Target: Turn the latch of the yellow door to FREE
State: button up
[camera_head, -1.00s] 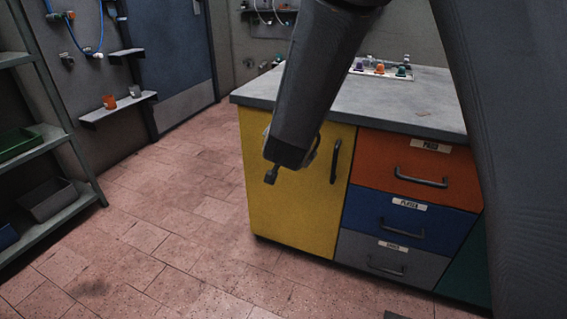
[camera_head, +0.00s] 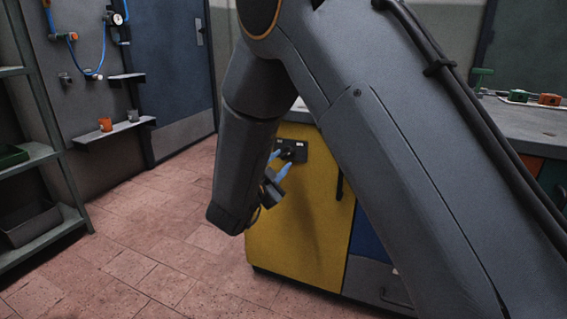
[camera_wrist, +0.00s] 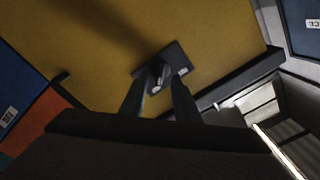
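The yellow door (camera_head: 305,215) is the front of the cabinet and looks closed. Its latch (camera_head: 289,152) is a dark knob on a dark plate with small pale labels, near the top of the door. In the wrist view the latch knob (camera_wrist: 157,75) sits tilted on its plate; the label words are too small to read. My gripper (camera_head: 277,163) is just in front of the latch, its blue fingertips near the knob. In the wrist view my gripper (camera_wrist: 158,92) is open, with a finger on either side below the knob. I cannot tell whether they touch it.
The door's dark handle (camera_head: 340,186) is right of the latch, partly behind my arm. Blue and other drawers (camera_head: 369,232) are further right. The worktop (camera_head: 500,112) above holds coloured items (camera_head: 548,99). A shelf rack (camera_head: 38,160) stands at left. Floor between is clear.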

aim_at(288, 154)
jog(key=shift+x, duration=1.5)
jog(key=shift+c, duration=0.4)
grip_shut()
